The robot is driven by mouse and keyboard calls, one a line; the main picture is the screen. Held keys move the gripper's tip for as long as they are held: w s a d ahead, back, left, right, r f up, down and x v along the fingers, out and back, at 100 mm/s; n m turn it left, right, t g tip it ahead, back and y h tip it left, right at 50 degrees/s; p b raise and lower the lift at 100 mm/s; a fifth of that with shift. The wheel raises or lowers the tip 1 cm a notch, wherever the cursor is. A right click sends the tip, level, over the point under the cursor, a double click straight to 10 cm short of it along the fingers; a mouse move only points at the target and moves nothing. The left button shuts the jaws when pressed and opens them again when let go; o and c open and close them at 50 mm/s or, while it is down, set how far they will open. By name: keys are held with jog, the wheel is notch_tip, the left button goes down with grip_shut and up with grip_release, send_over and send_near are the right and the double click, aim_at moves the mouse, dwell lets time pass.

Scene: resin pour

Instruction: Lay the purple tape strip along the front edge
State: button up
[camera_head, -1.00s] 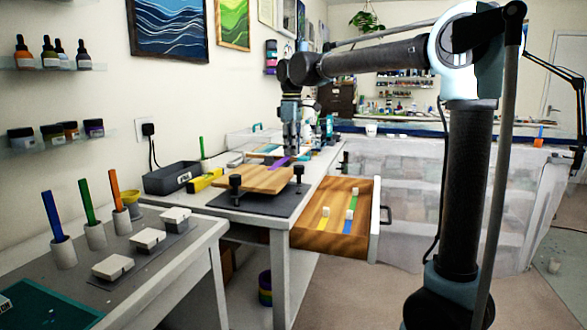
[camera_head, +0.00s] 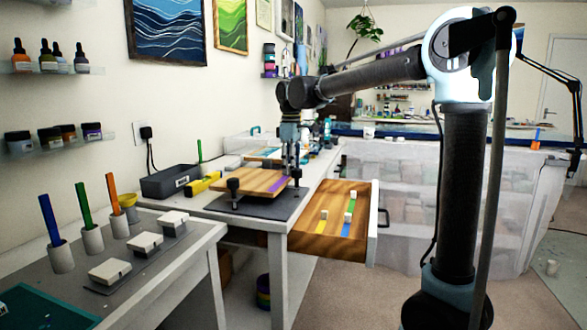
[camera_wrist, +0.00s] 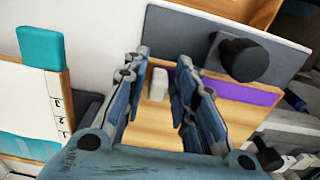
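The purple tape strip (camera_head: 279,184) lies on the wooden board (camera_head: 250,180), along the board's right-hand edge in the head view. In the wrist view the strip (camera_wrist: 240,88) runs along the board's edge beside a dark grey mat; my right finger hides part of it. A small white block (camera_wrist: 158,83) at the strip's end sits between my fingers, with gaps visible on both sides. My gripper (camera_head: 291,172) is low over the strip's far end. In the wrist view my gripper (camera_wrist: 161,56) has its fingers apart.
A black clamp knob (camera_wrist: 240,58) stands close to the strip; another knob (camera_head: 233,187) is at the board's near left. An open wooden drawer (camera_head: 320,247) holds yellow and blue strips with white blocks. A yellow level (camera_head: 203,183) and grey bin (camera_head: 170,182) stand left.

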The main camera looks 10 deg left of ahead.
dwell(0.3)
notch_tip(320, 180, up, 12)
dwell(0.6)
jog(key=s+d+f+m, duration=0.2)
jog(key=d+f+m, duration=0.15)
jog(key=d, duration=0.55)
jog(key=s+d+f+m+t, duration=0.1)
jog(key=s+d+f+m, duration=0.2)
jog(key=d, duration=0.5)
jog(key=s+d+f+m, duration=0.2)
jog(key=d+f, duration=0.3)
jog(key=d, duration=0.4)
jog(key=s+d+f+m, duration=0.2)
jog(key=s+d+f, duration=0.3)
jog(key=f, duration=0.2)
jog(key=s+d+f+m, duration=0.3)
jog(key=s+d+f, duration=0.2)
jog(key=f, duration=0.3)
jog(key=s+d+f+m+t, duration=0.1)
jog(key=s+d+f+m, duration=0.2)
jog(key=s+d+f, duration=0.2)
notch_tip(320, 180, down, 3)
jog(key=shift+s+d+f, duration=0.2)
jog(key=shift+s, duration=0.55)
